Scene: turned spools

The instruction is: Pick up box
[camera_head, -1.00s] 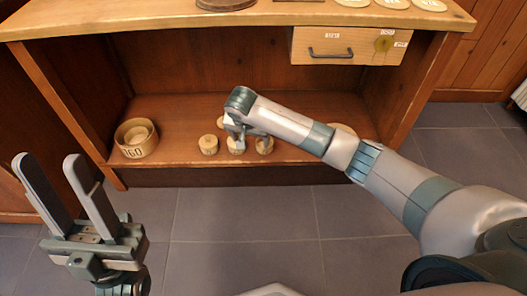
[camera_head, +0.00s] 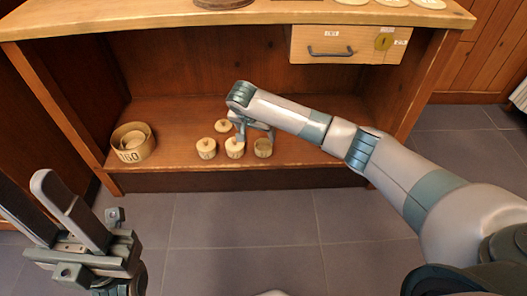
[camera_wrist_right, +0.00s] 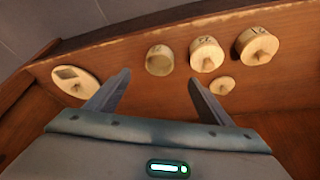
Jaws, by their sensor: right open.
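A small open round wooden box (camera_head: 263,147) stands on the lower shelf. It also shows in the right wrist view (camera_wrist_right: 160,61) as a hollow cup. Two knobbed, lidded round boxes (camera_head: 206,148) (camera_head: 235,147) stand left of it in the head view. A loose knobbed lid (camera_head: 222,126) lies behind them. My right gripper (camera_wrist_right: 160,78) is open and empty, its fingers pointing toward the open box, which shows between and beyond the tips. In the head view the wrist hides part of the fingers. My left gripper (camera_head: 22,178) is open and empty at lower left, partly cut off.
A larger round tub (camera_head: 133,142) marked 160 stands at the shelf's left end. A drawer (camera_head: 349,45) hangs under the counter above. A disc with a square mark (camera_wrist_right: 75,81) lies beside the right gripper. The shelf's left middle is clear.

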